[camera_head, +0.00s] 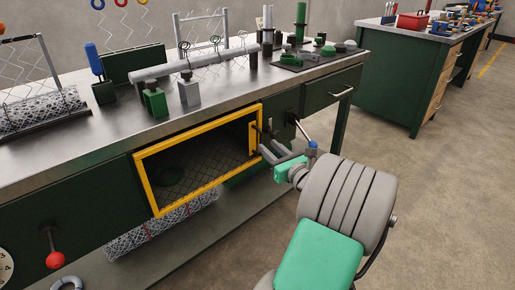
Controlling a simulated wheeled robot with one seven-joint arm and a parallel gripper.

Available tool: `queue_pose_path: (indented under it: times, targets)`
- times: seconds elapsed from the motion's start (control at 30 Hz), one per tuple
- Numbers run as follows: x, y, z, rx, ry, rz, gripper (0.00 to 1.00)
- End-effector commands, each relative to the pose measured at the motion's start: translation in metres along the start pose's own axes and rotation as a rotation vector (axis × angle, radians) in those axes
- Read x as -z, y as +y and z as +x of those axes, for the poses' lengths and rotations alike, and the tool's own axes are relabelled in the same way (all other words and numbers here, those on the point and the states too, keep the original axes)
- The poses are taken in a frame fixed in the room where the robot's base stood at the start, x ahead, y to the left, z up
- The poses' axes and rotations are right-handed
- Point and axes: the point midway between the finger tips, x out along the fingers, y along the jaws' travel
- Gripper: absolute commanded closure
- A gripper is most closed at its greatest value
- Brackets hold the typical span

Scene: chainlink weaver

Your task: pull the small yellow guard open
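The small yellow guard (196,121) is a rectangular frame with dark mesh, set in the front of the dark green workbench under its metal top. It looks roughly in line with the bench front; I cannot tell if it stands slightly off.
A lever with a blue knob (312,145) stands close beside my gripper. A red-knobbed lever (55,259) is at lower left. Mesh rolls lie on the lower shelf (160,235). A drawer (333,90) is to the right. Floor between the benches is clear.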

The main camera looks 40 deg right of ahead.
Motion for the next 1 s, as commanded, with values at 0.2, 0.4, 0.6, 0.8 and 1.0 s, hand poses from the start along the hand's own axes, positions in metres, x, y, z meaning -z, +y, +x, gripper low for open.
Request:
queue_pose_path:
  times: [0.2, 0.4, 0.6, 0.8, 1.0]
  targets:
    - [0.003, 0.002, 0.043, -0.005, 0.001, -0.003, 0.68]
    - [0.0, 0.002, 0.058, -0.004, 0.002, -0.004, 0.68]
    - [0.0, 0.002, 0.058, -0.003, 0.003, -0.004, 0.68]
    - [0.0, 0.002, 0.058, -0.003, 0.003, -0.005, 0.85]
    - [0.0, 0.002, 0.058, -0.003, 0.003, -0.005, 1.0]
